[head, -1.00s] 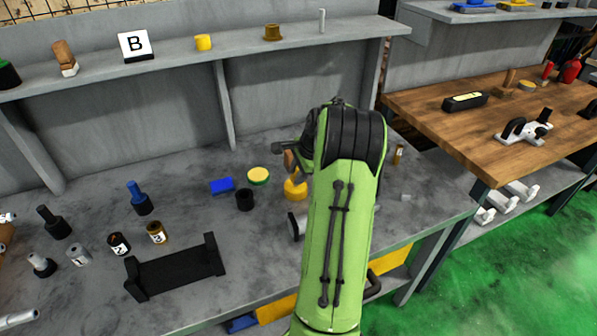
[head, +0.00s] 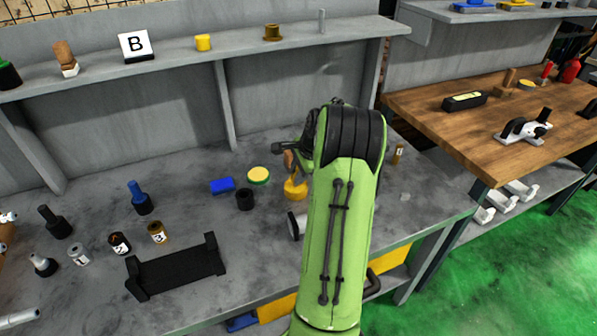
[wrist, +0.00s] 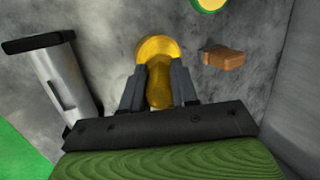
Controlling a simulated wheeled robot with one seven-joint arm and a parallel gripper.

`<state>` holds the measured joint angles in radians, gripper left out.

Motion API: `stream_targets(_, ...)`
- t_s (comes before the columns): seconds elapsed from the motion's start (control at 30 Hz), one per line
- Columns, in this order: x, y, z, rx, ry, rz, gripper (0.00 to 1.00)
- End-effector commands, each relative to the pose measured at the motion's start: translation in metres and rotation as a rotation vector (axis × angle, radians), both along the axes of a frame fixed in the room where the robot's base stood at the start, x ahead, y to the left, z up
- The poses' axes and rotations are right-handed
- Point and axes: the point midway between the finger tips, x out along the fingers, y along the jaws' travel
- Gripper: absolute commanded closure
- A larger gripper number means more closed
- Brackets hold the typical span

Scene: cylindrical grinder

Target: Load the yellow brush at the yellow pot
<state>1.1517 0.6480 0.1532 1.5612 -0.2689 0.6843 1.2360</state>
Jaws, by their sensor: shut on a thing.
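My gripper (wrist: 158,88) is shut on the yellow brush (wrist: 159,94), whose yellow body shows between the two fingers in the wrist view.
A silver, black-ended cylinder (wrist: 62,82) lies near my gripper. The shelf wall rises behind.

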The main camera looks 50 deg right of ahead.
Motion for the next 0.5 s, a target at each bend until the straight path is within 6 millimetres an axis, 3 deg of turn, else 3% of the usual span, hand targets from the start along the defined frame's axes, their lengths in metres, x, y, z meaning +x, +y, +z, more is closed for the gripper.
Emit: stream_targets(0.5, 0.000, 0.000, 0.050, 0.000, 0.001, 0.000, 1.00)
